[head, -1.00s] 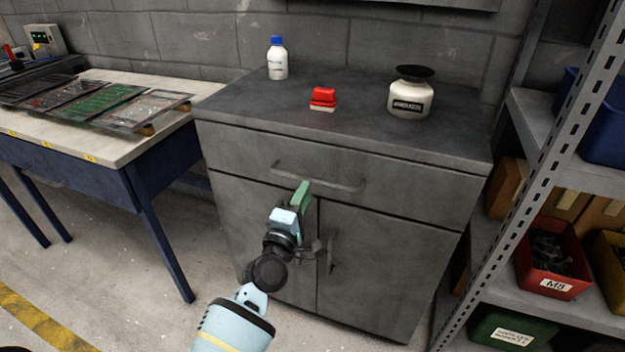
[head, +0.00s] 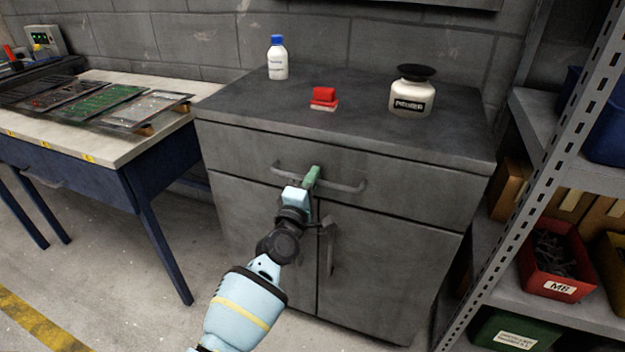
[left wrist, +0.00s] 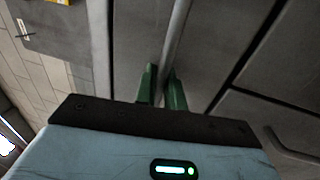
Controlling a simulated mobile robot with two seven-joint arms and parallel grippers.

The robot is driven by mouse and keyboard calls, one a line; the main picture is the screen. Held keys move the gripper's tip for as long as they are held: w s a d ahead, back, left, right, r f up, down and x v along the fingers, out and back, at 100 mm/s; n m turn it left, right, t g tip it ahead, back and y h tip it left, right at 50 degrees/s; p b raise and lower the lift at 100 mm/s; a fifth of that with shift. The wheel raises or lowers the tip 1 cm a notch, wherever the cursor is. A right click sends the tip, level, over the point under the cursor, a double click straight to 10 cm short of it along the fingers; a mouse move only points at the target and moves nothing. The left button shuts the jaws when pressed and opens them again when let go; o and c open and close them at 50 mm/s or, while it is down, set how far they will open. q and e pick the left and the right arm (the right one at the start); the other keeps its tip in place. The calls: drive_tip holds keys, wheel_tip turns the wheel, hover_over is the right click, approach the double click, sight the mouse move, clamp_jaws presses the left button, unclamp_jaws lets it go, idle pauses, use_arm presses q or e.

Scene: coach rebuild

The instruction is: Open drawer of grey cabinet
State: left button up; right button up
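The grey cabinet (head: 390,270) stands ahead in the head view. Its wide top drawer (head: 420,195) sits flush and closed above two doors. The drawer's bar handle (head: 345,186) runs across the drawer front. My left gripper (head: 312,175) is at the middle of this handle. In the left wrist view the handle (left wrist: 178,40) passes between the two green fingers of the left gripper (left wrist: 162,88). The gap between them is about the bar's width, so they look shut on it. The contact itself is partly hidden. My right gripper is not in view.
A white bottle (head: 278,60), a red block (head: 324,97) and a cream jar (head: 412,92) stand on the cabinet top. A workbench (head: 150,140) with boards is at left. A metal shelf (head: 545,170) with bins is close at right. Floor is clear before the cabinet.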

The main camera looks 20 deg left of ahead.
use_arm(q)
clamp_jaws()
drive_tip(key=shift+s, duration=0.1)
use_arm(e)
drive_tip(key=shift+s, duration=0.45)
